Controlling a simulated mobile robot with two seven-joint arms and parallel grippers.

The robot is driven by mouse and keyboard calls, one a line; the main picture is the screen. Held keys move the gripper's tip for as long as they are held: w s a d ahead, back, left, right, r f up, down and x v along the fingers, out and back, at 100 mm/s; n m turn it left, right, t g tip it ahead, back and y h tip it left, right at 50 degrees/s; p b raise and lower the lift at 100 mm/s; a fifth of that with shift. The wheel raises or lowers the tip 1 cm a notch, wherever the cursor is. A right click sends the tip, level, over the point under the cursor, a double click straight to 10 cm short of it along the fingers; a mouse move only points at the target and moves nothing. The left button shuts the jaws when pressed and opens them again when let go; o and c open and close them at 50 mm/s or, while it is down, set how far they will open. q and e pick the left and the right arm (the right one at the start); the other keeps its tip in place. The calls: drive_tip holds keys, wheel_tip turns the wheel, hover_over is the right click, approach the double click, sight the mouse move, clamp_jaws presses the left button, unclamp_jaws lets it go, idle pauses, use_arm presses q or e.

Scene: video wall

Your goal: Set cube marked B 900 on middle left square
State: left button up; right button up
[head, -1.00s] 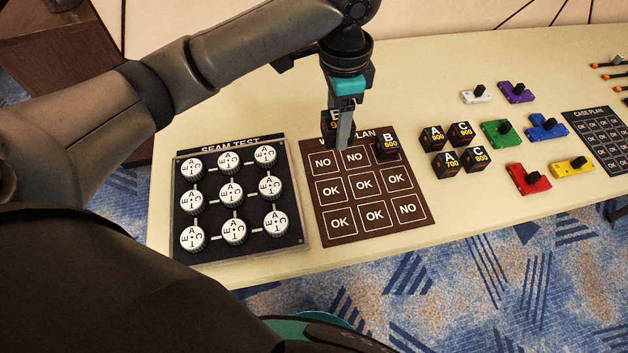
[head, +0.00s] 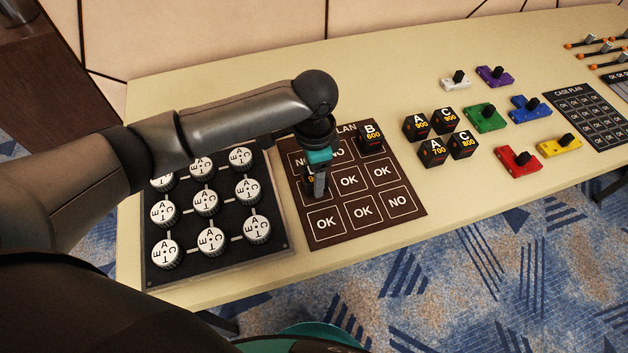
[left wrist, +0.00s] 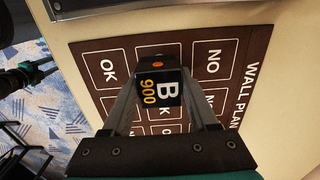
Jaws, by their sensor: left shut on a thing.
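The black cube marked B 900 (left wrist: 158,88) shows its white B and orange 900 between my fingers in the left wrist view. My left gripper (left wrist: 160,82) is shut on it. In the head view my left gripper (head: 319,190) points down over the middle left square of the brown WALL PLAN board (head: 297,150). There the cube (head: 309,182) is mostly hidden behind the fingers. I cannot tell whether it touches the board. A cube marked B 600 (head: 370,138) sits on the top right square.
The SEAM TEST panel (head: 280,240) with white round dials lies left of the board. Black cubes A 900 (head: 416,127), C 900 (head: 445,118), A 700 (head: 433,153) and C 800 (head: 463,145) stand to the right. Coloured blocks with black knobs lie beyond them.

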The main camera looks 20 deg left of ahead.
use_arm(q)
drive_tip(key=shift+f, duration=1)
drive_tip(key=o, duration=1.4)
use_arm(e)
drive_tip(key=shift+w+d+f, duration=0.25)
drive_tip(key=shift+w, duration=0.4)
